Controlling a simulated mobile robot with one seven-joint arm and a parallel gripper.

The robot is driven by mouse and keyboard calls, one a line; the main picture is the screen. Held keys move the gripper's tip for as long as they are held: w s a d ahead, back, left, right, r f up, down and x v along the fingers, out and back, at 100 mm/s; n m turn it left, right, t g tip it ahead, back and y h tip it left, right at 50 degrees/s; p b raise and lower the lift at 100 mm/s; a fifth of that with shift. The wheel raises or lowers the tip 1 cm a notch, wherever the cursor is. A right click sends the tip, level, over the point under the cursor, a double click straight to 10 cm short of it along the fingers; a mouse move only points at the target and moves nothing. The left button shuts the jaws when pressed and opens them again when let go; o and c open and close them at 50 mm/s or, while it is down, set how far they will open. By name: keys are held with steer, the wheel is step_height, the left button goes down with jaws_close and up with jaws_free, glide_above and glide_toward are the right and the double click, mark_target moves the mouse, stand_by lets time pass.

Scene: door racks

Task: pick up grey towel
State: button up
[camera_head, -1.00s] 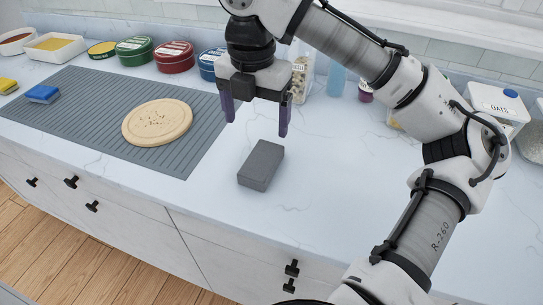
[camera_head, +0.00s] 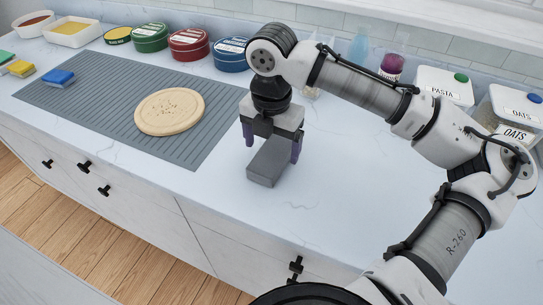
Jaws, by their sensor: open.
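The grey towel (camera_head: 268,168) looks like a small dark grey folded block lying on the white marble counter. It is just right of the ribbed grey mat. My gripper (camera_head: 271,150) is above the far part of the towel, pointing down. Its purple fingers are apart, one on the left and one on the right of the towel. The towel's far end is hidden behind the gripper. I cannot tell whether the fingers touch it.
A ribbed mat (camera_head: 110,128) holds a round wooden board (camera_head: 170,111) and a blue sponge (camera_head: 58,78). Tins, including a blue one (camera_head: 231,55), and containers labelled PASTA (camera_head: 444,87) and OATS (camera_head: 516,105) line the back. The counter right of the towel is clear.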

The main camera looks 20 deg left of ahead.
mark_target(272, 155)
steer(key=shift+f, duration=1.75)
steer(key=c, duration=1.1)
step_height(272, 155, up, 20)
steer(key=shift+r+b, duration=0.1)
steer(key=shift+b, duration=0.2)
steer(key=o, duration=0.4)
steer(key=shift+c, duration=1.4)
